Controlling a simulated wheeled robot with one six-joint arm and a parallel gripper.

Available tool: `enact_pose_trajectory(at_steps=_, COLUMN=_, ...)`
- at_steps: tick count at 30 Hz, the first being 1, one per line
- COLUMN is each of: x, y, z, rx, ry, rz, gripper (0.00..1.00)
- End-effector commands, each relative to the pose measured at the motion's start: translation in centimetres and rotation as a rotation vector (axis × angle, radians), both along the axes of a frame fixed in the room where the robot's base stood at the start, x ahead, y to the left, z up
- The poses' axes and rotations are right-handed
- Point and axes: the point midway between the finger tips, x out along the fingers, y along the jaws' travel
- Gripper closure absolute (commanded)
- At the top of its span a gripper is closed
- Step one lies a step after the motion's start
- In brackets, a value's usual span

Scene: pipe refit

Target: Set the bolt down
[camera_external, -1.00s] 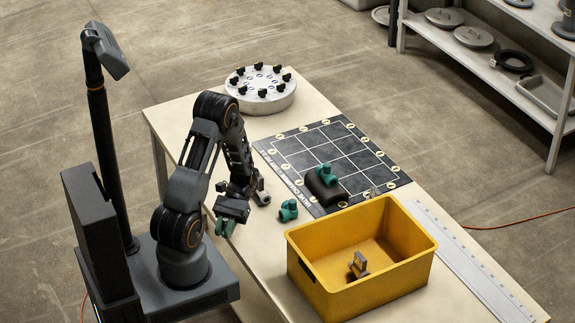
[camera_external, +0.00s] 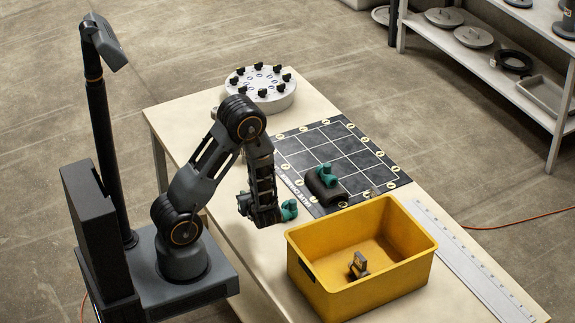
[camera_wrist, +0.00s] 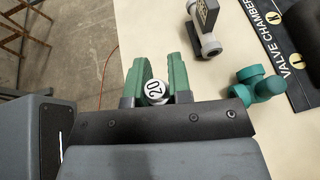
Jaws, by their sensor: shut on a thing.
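The bolt (camera_wrist: 156,92), with a round white end marked 20, sits between the green fingers of my gripper (camera_wrist: 160,65) in the wrist view. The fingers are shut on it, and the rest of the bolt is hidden. In the wrist view, the fingers are over the table's edge, with floor to the left and cream tabletop (camera_wrist: 150,25) to the right. In the external view, my wrist hangs low at the table's near edge, left of a teal fitting (camera_external: 289,210); fingers and bolt cannot be made out there.
The teal fitting shows close by in the wrist view (camera_wrist: 262,84), with a grey part with a dark tag (camera_wrist: 207,28) above it. A yellow bin (camera_external: 320,272) holds a grey part.

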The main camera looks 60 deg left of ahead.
Motion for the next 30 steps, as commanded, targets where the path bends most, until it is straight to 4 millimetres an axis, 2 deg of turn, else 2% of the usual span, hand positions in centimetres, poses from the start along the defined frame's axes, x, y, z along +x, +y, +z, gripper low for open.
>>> enact_pose_trajectory(at_steps=4, x=0.8, y=-0.5, z=-0.5, rx=0.001, ry=0.001, rz=-0.082, gripper=1.0)
enact_pose_trajectory(at_steps=7, x=1.0, y=-0.7, z=-1.7, rx=0.001, ry=0.004, rz=-0.106, gripper=1.0)
enact_pose_trajectory(at_steps=12, x=1.2, y=-0.7, z=-3.6, rx=0.0, ry=0.002, rz=-0.113, gripper=1.0)
enact_pose_trajectory(at_steps=17, x=1.1, y=-0.7, z=-4.5, rx=0.001, ry=0.001, rz=-0.112, gripper=1.0)
enact_pose_trajectory(at_steps=24, x=1.1, y=-0.7, z=-7.3, rx=0.001, ry=0.001, rz=-0.111, gripper=1.0)
enact_pose_trajectory(at_steps=30, x=1.1, y=-0.7, z=-8.2, rx=0.001, ry=0.0, rz=-0.11, gripper=1.0)
